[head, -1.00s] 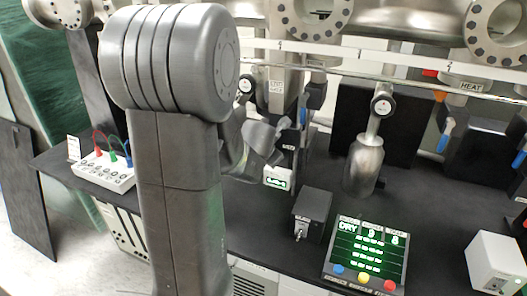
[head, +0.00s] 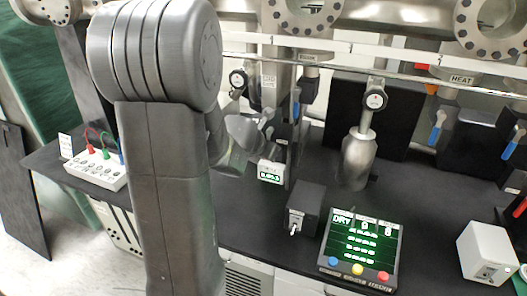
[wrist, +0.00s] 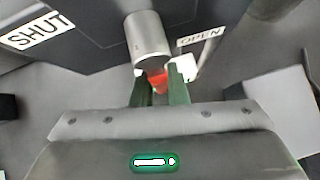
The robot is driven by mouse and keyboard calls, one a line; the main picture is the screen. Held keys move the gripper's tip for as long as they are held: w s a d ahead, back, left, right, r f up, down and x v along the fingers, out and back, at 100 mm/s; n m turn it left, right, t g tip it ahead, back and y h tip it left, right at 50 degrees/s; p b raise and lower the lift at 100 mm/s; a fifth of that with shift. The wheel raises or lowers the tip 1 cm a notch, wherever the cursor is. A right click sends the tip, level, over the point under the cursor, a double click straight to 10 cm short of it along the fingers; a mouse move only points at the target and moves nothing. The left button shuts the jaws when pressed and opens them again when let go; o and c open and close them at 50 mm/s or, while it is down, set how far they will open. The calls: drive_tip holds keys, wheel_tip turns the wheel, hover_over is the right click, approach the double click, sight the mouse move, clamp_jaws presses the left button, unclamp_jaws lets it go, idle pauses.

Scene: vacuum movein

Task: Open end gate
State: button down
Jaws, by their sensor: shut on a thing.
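In the wrist view, my gripper (wrist: 159,82) has its two dark green fingers closed around a small red piece (wrist: 158,83). This piece sits just below the end of a grey metal cylinder (wrist: 147,42); whether they are joined is hidden. A SHUT label (wrist: 36,31) is at the upper left and an OPEN label (wrist: 201,36) is right of the cylinder. The cylinder lies between the labels, nearer OPEN. In the head view, my arm hides much of the gripped area, and the gate itself is not clear.
A black bench (head: 240,220) holds a white box with coloured leads (head: 97,170), a black switch box (head: 305,210) and a green-lit panel (head: 360,250). A metal cylinder with a gauge (head: 360,155) stands behind. Pipes and blue-handled valves crowd the back.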

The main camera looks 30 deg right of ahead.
drive_tip(key=shift+s+d+f+n+g+h, duration=0.1)
drive_tip(key=shift+s+d+n+g+h, duration=0.25)
drive_tip(key=shift+g+h, duration=0.25)
drive_tip(key=shift+s, duration=0.15)
drive_tip(key=c, duration=1.6)
unclamp_jaws()
drive_tip(key=shift+d, duration=0.1)
drive_tip(key=shift+o, duration=0.8)
drive_tip(key=shift+s+d, duration=0.15)
drive_tip(key=shift+s, duration=0.05)
drive_tip(key=shift+w, duration=0.1)
drive_tip(key=p+v, duration=0.3)
drive_tip(key=v, duration=1.1)
drive_tip(key=shift+p, duration=0.3)
drive_tip(key=shift+w, duration=0.1)
